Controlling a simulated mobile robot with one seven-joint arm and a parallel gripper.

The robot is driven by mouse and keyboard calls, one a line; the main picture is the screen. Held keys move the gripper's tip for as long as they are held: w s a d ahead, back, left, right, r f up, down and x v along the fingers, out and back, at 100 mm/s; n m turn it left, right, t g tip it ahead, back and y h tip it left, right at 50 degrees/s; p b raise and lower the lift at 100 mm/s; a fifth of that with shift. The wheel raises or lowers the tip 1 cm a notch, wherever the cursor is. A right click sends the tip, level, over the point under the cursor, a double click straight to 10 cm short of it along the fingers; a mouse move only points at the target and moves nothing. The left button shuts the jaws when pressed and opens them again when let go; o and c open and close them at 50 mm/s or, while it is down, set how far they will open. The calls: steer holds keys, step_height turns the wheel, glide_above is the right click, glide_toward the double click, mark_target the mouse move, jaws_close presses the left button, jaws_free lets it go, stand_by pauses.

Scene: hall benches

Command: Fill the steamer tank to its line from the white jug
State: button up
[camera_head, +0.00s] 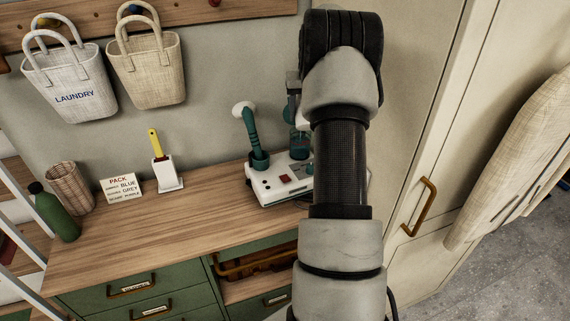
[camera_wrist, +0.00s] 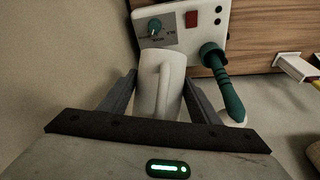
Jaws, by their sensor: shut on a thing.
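The white jug (camera_wrist: 163,72) is between the two fingers of my gripper (camera_wrist: 160,92) in the wrist view, and the gripper is shut on it. The steamer (camera_head: 272,183) stands on the wooden bench, with a red switch and a dial on its white base; its base also shows beyond the jug in the wrist view (camera_wrist: 178,26). Its teal tank (camera_head: 299,147) shows partly beside my arm in the head view. The tank's line and water level cannot be made out. A green steamer wand (camera_head: 250,130) stands at the steamer's left. My arm hides most of the gripper and jug there.
On the bench (camera_head: 160,235) are a green bottle (camera_head: 58,217), a wicker basket (camera_head: 71,187), a sign card (camera_head: 121,187) and a yellow-handled brush in a white holder (camera_head: 166,175). Bags hang above. A cream cabinet (camera_head: 425,130) stands at right. The bench's front middle is clear.

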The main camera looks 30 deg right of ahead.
steer(key=shift+w+r+g+y, duration=0.15)
steer(key=shift+r+g+y, duration=0.25)
steer(key=shift+r+g, duration=0.15)
stand_by(3.2)
steer(key=shift+f+b, duration=0.5)
steer(key=shift+b, duration=0.65)
steer(key=b, duration=0.2)
steer(key=shift+f+t+b, duration=0.2)
steer(key=shift+t+b, duration=0.05)
steer(key=shift+b, duration=0.05)
steer(key=b, duration=0.3)
steer(key=shift+f+t+h, duration=0.2)
steer(key=shift+t+h, duration=0.2)
steer(key=shift+r+b, duration=0.15)
steer(key=shift+b, duration=0.35)
